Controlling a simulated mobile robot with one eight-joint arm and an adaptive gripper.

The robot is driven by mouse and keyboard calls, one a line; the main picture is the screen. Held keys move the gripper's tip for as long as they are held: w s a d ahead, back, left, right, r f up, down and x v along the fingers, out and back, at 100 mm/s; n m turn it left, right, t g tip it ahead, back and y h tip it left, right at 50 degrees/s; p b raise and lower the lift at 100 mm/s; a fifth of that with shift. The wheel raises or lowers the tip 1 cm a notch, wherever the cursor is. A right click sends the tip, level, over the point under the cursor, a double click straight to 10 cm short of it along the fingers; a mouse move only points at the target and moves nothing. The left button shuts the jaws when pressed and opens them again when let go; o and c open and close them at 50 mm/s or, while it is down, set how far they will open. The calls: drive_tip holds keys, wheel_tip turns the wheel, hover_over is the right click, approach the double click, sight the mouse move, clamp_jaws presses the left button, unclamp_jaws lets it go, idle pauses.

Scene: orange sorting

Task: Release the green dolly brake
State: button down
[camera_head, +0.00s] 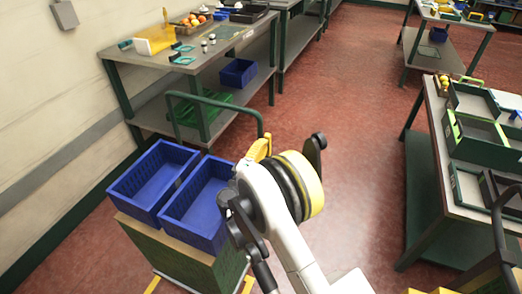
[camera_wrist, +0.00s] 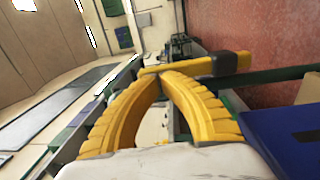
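The green dolly's dark green push bar (camera_head: 222,103) rises behind two blue crates in the head view. It also crosses the right of the wrist view (camera_wrist: 283,73). A yellow lever with a dark section (camera_wrist: 232,63), which looks like the brake, sits beside the bar in the wrist view, just beyond my fingertips. My gripper (camera_wrist: 160,73) has two curved yellow fingers whose tips come together, with an open arch below them. I cannot tell whether the tips touch the lever. In the head view my gripper is mostly hidden behind my wrist, near the bar's right end.
Two blue crates (camera_head: 150,181) stand on a green stack with yellow frame parts below. Another table (camera_head: 432,112) with trays stands at right. Red floor between is clear.

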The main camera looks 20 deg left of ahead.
drive_tip(key=shift+r, duration=0.1)
drive_tip(key=g+p, duration=0.1)
drive_tip(key=w+g+p, duration=0.1)
drive_tip(key=p, duration=0.1)
drive_tip(key=shift+d+r+g, duration=0.1)
drive_tip(key=shift+r+g, duration=0.05)
drive_tip(key=shift+g, duration=0.25)
